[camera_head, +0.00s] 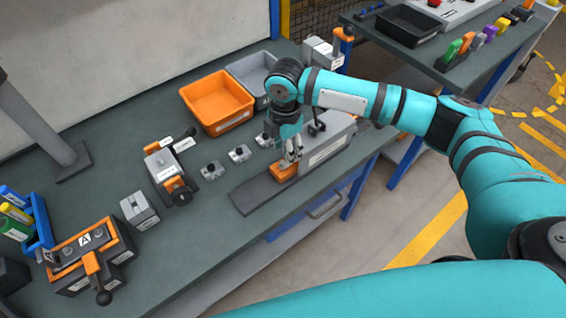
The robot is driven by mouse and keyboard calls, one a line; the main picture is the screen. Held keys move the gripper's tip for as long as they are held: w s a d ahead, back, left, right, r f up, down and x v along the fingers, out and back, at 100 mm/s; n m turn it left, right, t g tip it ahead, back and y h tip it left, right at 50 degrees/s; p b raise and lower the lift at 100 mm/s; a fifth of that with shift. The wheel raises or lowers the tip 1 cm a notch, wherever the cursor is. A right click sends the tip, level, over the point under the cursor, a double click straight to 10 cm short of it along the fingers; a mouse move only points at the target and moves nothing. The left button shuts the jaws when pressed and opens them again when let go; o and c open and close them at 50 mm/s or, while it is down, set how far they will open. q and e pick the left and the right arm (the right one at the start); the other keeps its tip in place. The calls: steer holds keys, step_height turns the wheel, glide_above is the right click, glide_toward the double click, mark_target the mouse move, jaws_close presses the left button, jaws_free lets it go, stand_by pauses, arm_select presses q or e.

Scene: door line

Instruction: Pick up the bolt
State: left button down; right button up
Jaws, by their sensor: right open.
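My right gripper (289,158) reaches in from the right and points down, with its fingers open. Its tips are just above or at an orange block (284,171) on a dark grey plate (253,194) near the bench's front edge. I cannot tell whether they touch it. I cannot make out the bolt; it may be hidden by the gripper or too small to see. Several small grey metal parts, one of them here (239,153), stand in a row left of the gripper. My left gripper is not in view.
An orange bin (217,101) and a grey bin (252,76) stand behind. A grey-orange clamp device (165,165), a grey block (139,210) and a fixture marked A (85,240) stand to the left. A grey labelled housing (326,143) is close right of the gripper.

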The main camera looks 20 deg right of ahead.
mark_target(283, 167)
steer(key=shift+a+f+p, duration=0.15)
steer(key=shift+f+p, duration=0.25)
steer(key=shift+f, duration=0.95)
steer(key=shift+a+f+p, duration=0.1)
steer(key=shift+f+p, duration=0.25)
steer(key=shift+f, duration=1)
jaws_close()
